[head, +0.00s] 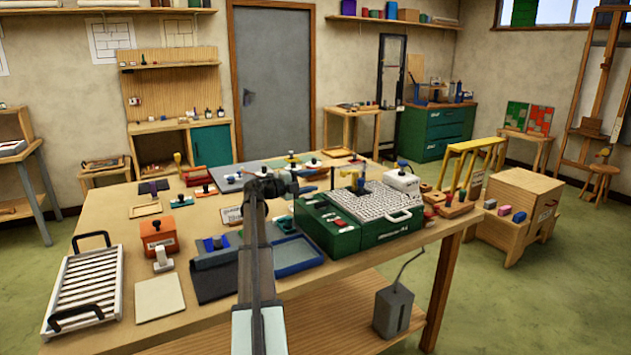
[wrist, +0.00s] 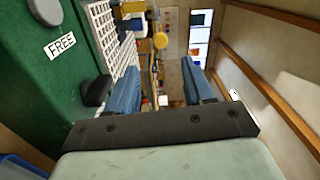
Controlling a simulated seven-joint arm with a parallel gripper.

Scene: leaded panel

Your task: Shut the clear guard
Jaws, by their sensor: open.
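A green machine (head: 365,225) with a white grid top (head: 368,203) and a white handle at its front right stands at the table's right side. In the wrist view the green body (wrist: 50,75) fills the left side, with a FREE label, a grey round knob (wrist: 45,11) and part of the white grid (wrist: 107,30). I cannot make out the clear guard or its position in either view. My gripper (head: 308,181) is beside the machine's back left. In the wrist view its two blue fingers (wrist: 160,72) are apart, with nothing held between them.
A blue tray (head: 295,255) lies left of the machine. A white rack (head: 85,290), an orange box (head: 158,235) and a pale sheet (head: 160,297) lie farther left. A yellow frame (head: 470,165) stands at right. Small tools crowd the table's back.

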